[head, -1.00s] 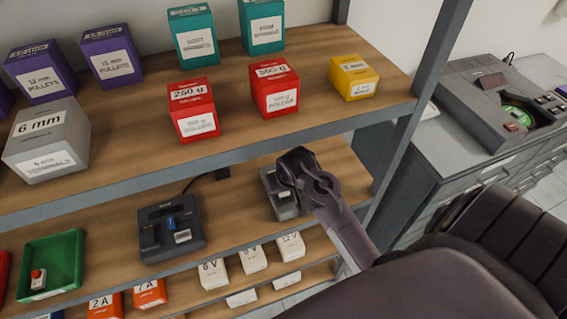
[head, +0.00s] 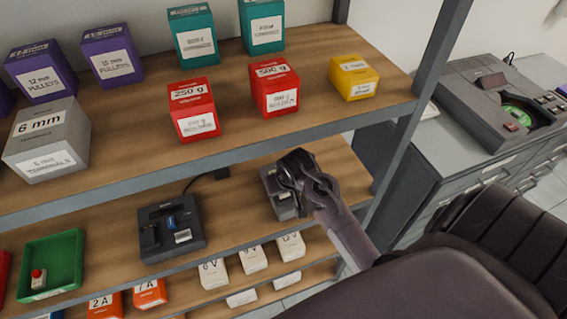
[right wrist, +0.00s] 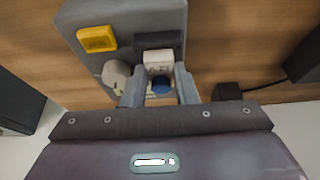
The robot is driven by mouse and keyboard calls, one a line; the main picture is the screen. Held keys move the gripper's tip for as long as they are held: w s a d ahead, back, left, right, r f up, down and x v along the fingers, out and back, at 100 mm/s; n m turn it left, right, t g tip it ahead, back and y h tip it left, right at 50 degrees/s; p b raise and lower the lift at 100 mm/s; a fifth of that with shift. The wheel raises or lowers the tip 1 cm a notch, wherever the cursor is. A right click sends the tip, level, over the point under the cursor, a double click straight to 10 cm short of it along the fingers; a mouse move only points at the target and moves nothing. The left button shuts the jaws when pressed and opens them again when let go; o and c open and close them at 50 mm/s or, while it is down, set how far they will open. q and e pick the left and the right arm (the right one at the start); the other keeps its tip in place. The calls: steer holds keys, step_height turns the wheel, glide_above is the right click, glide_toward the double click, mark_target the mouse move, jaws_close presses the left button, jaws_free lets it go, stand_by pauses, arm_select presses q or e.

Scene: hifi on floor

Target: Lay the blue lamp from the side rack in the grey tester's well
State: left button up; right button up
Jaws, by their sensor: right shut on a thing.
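My right gripper (head: 287,190) is over a grey tester (head: 270,180) at the right end of the middle shelf and hides much of it. The right wrist view shows the gripper's two fingers (right wrist: 160,88) shut on the small blue lamp (right wrist: 161,85). Beyond the lamp, the grey tester (right wrist: 105,65) carries a yellow block, a dark recess, a pale round knob and a white label. Whether the lamp touches the tester I cannot tell. My left gripper is not in view.
A darker device (head: 158,248) with a small blue part stands left on the same shelf. A green tray (head: 62,280) holds a red-topped piece. Boxes line the shelf above, and the rack's post (head: 398,165) is close on the right. White boxes (head: 252,259) sit below.

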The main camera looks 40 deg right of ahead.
steer(key=shift+f, duration=0.1)
stand_by(0.3)
steer(key=o, duration=1)
